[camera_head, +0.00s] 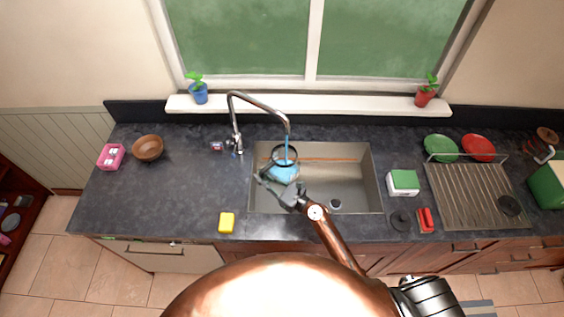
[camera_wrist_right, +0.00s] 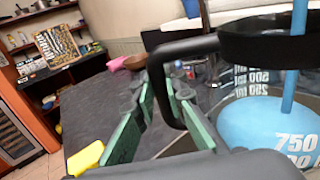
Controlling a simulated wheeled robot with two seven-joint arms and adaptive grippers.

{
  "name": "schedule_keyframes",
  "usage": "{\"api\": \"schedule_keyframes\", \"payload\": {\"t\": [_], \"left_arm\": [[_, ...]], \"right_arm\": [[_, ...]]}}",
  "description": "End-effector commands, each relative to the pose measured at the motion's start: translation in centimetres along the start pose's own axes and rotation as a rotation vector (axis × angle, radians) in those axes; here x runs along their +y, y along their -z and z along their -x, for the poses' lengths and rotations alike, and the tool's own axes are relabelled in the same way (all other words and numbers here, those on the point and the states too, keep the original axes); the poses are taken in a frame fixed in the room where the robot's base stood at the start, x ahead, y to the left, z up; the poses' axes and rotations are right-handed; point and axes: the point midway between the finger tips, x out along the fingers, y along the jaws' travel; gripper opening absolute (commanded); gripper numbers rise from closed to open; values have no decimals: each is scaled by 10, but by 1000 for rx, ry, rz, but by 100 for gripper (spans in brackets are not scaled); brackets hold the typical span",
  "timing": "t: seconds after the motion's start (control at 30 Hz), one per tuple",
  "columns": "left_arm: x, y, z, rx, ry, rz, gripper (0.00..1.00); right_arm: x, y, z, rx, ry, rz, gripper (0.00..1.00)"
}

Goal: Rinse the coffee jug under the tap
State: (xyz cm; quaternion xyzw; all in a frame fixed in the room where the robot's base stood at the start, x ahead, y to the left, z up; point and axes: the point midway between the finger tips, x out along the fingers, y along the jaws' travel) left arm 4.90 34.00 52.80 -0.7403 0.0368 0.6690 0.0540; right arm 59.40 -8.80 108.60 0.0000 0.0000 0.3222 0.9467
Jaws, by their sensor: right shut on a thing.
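The coffee jug (camera_head: 285,174) is clear with a black rim and is inside or just above the left part of the sink (camera_head: 350,180). The tap (camera_head: 262,104) is running. A blue stream falls from its spout into the jug, and blue water stands in the jug. My right gripper (camera_head: 272,184) is shut on the jug's black handle. In the right wrist view, the green-padded fingers (camera_wrist_right: 158,100) are on either side of the handle (camera_wrist_right: 172,52). The jug (camera_wrist_right: 262,125) shows volume marks there and the stream enters through its top. My left gripper is not in view.
A yellow sponge (camera_head: 226,222) lies on the counter left of the sink. A green-topped white box (camera_head: 404,182) and a drying rack (camera_head: 478,195) are to the right. The windowsill (camera_head: 310,104) holds two potted plants. The left counter is mostly clear.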

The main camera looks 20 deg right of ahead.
Motion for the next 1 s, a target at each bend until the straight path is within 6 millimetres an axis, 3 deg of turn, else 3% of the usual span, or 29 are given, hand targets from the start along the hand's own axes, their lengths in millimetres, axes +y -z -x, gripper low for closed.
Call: {"api": "schedule_keyframes", "payload": {"t": [0.63,1.0], "left_arm": [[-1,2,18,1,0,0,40],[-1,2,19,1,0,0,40]], "right_arm": [[44,-3,12,-3,0,1,0],[49,-2,14,-3,0,2,0]]}}
